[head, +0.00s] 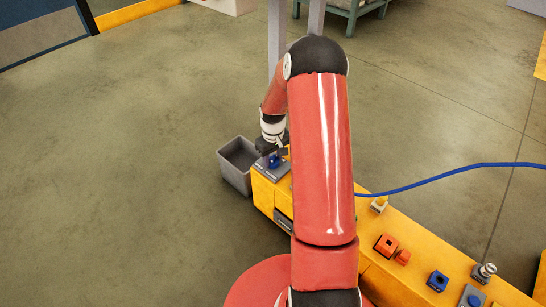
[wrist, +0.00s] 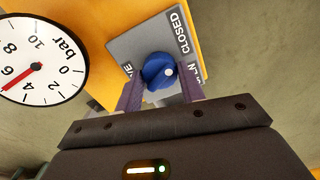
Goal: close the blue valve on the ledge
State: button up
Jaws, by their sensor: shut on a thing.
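The blue valve (wrist: 158,70) is a round knob with a white dot, on a grey plate (wrist: 128,45) fixed to the yellow ledge (wrist: 85,20). The plate's word CLOSED is at its upper right in the wrist view. A partly hidden word ending in N is at the right, and the dot faces roughly that side. My gripper (wrist: 160,92) is shut on the valve, one finger on each side. In the head view the valve (head: 274,160) shows under my gripper (head: 271,150) at the ledge's far end.
A round pressure gauge (wrist: 40,58) marked bar, with a red needle, is left of the plate. A grey open bin (head: 238,163) stands against the ledge's far end. A blue hose (head: 450,167) crosses at right. Orange blocks (head: 386,245) and blue fittings (head: 437,281) sit nearer along the ledge.

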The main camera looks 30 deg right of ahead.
aim_at(273, 158)
jog(key=shift+n, duration=1.7)
jog(key=o, duration=1)
jog(key=shift+r, duration=0.1)
notch_tip(273, 158, up, 8)
jog(key=shift+f+p, duration=0.15)
jog(key=shift+p, duration=0.4)
